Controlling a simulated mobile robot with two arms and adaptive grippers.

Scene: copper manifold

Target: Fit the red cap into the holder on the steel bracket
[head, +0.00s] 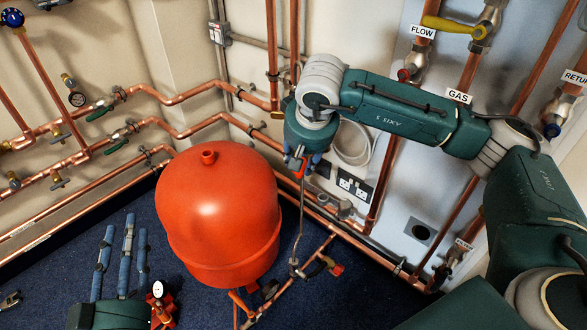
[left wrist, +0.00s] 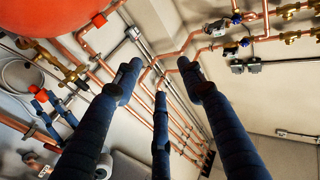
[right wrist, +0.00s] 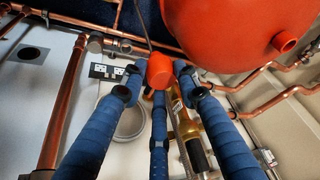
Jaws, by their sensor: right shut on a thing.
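The red cap (head: 299,174) is held between the blue fingers of my right gripper (head: 306,163), in front of the corner pipes. In the right wrist view the cap (right wrist: 160,71) sits between the three fingertips. A small grey metal fitting (head: 341,208) stands by the wall pipes, right of and below the cap; I cannot tell for sure whether it is the holder on the steel bracket. The cap is apart from it. My left gripper (head: 122,250) is low at the left over the blue floor, fingers spread and empty.
A large red tank (head: 222,215) stands left of my right gripper. A thin grey hose (head: 298,225) runs down from near the cap to the low pipework. Copper pipes (head: 190,93) line the walls. A double socket (head: 354,188) is on the wall. A gauge (head: 158,289) is beside my left gripper.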

